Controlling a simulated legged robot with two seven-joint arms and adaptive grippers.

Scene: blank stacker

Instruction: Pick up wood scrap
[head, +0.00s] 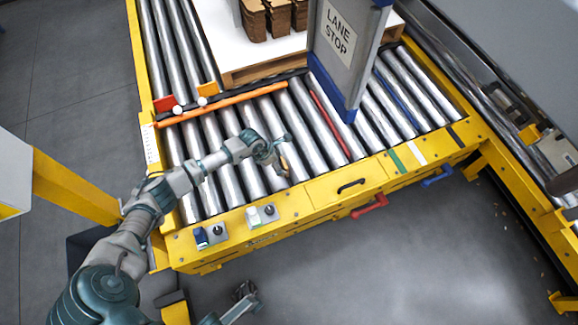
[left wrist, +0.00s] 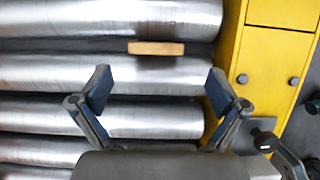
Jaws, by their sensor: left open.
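The wood scrap (left wrist: 157,48) is a small light-brown block lying on the metal rollers in the left wrist view, near the yellow side frame. In the head view a bit of the wood scrap (head: 284,163) shows beside my left gripper (head: 272,158), which hides part of that area. My left gripper also shows in the left wrist view (left wrist: 157,92), with its two fingers spread and empty. The scrap lies ahead of the fingertips, between their lines and apart from them. My right gripper (head: 246,292) is low in the head view, off the conveyor; its jaws are too small to judge.
The roller conveyor has a yellow frame (head: 335,186). An orange bar (head: 222,104) lies across the rollers. A grey LANE STOP panel (head: 341,50) stands upright at the right of a pallet (head: 262,70) with cardboard stacks. Red handle (head: 370,206) and small switches (head: 262,214) are on the front edge.

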